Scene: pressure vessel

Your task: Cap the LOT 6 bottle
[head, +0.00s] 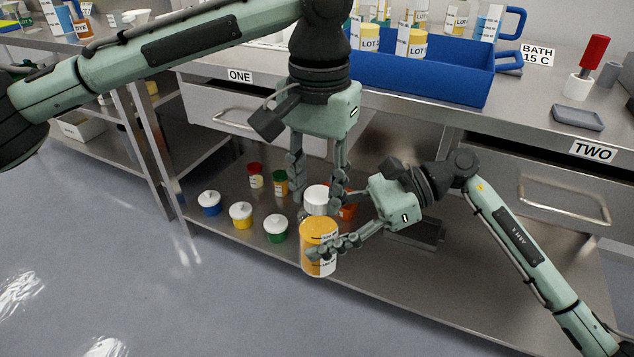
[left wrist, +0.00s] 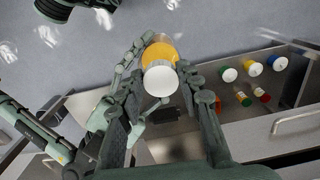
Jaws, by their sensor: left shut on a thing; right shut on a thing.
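The bottle (head: 318,240) has an orange body and a white label too small to read. My right gripper (head: 334,247) is shut on it and holds it upright in front of the lower shelf. A round white cap (head: 317,195) is at the top of the bottle. My left gripper (head: 318,196) points down from above and is shut on the cap. In the left wrist view the cap (left wrist: 160,80) sits between the left fingers and overlaps the orange bottle (left wrist: 160,50). I cannot tell whether the cap touches the bottle's neck or is seated on it.
The lower shelf (head: 235,262) holds several small jars, including a blue one (head: 209,204) and a green one (head: 276,229). An orange-red item (head: 349,211) is partly hidden behind my grippers. Above, the bench carries a blue bin (head: 420,78) and labelled bottles. Drawers ONE and TWO are closed.

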